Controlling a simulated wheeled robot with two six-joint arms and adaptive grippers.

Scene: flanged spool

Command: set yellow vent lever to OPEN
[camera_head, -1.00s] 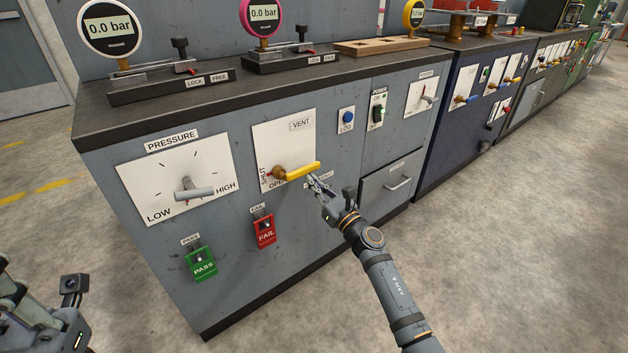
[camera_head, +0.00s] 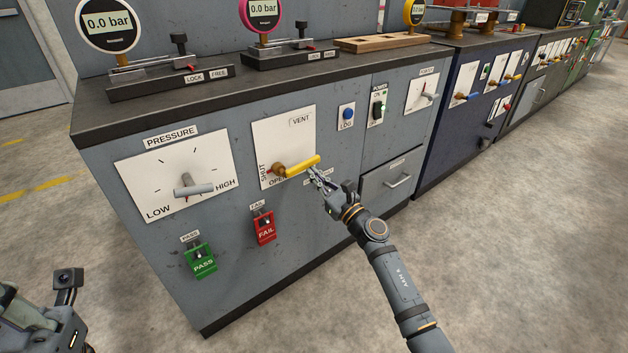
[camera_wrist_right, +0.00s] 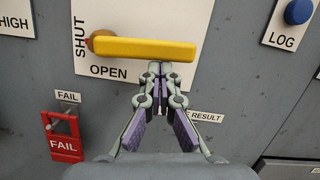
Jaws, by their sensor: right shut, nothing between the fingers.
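The yellow vent lever (camera_head: 302,166) is on a white VENT plate (camera_head: 283,140) on the grey cabinet front. It runs rightward from a brass pivot at its left end, nearly level in the right wrist view (camera_wrist_right: 145,49). SHUT is printed left of the pivot and OPEN below the lever. My right gripper (camera_head: 316,176) is shut and empty, its fingertips (camera_wrist_right: 160,68) just under the lever's right half; I cannot tell whether they touch it. My left gripper (camera_head: 38,325) is partly in view at the lower left corner, its fingers unclear.
A grey pressure lever (camera_head: 195,190) is left of the vent plate. Green PASS (camera_head: 201,262) and red FAIL (camera_head: 264,228) covers sit below. A blue LOG button (camera_head: 347,114), a power switch (camera_head: 378,110) and a drawer handle (camera_head: 398,181) are to the right. Open floor lies in front.

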